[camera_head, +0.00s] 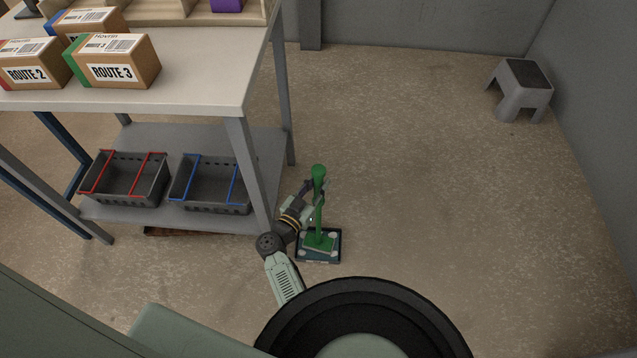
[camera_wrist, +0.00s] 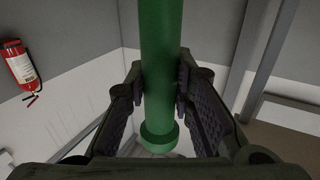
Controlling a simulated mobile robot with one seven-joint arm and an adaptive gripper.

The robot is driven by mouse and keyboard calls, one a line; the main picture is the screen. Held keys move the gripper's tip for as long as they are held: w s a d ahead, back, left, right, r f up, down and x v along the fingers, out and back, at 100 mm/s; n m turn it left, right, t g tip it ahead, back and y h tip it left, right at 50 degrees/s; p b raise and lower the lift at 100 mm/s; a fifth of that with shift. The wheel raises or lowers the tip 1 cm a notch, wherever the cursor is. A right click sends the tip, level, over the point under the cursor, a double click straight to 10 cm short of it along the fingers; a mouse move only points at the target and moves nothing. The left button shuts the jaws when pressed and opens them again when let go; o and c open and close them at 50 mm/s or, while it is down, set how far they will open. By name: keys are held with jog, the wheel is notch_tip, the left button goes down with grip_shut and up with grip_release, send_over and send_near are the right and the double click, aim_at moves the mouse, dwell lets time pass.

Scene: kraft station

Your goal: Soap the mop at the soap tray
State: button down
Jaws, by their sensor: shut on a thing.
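The green mop (camera_head: 318,205) stands upright in the head view, its flat green head at the bottom over the soap tray. The soap tray (camera_head: 331,259) is a dark teal square with pale round spots, on the floor by the table's leg. My gripper (camera_head: 314,190) is shut on the mop's handle from the left. In the wrist view the green handle (camera_wrist: 160,65) runs between the two fingers of my gripper (camera_wrist: 160,88). Whether the mop head touches the tray's surface I cannot tell.
A table (camera_head: 180,97) with route boxes (camera_head: 117,62) stands left of my arm; its lower shelf holds two grey baskets (camera_head: 212,186). A grey step stool (camera_head: 521,88) is at the far right. Open floor lies right of the tray. The wrist view shows a fire extinguisher (camera_wrist: 20,65).

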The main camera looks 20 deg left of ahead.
aim_at(315, 175)
jog(key=shift+f, duration=0.5)
dwell(0.8)
notch_tip(315, 175, up, 8)
jog(key=p, duration=0.9)
jog(key=shift+r, duration=0.15)
dwell(0.8)
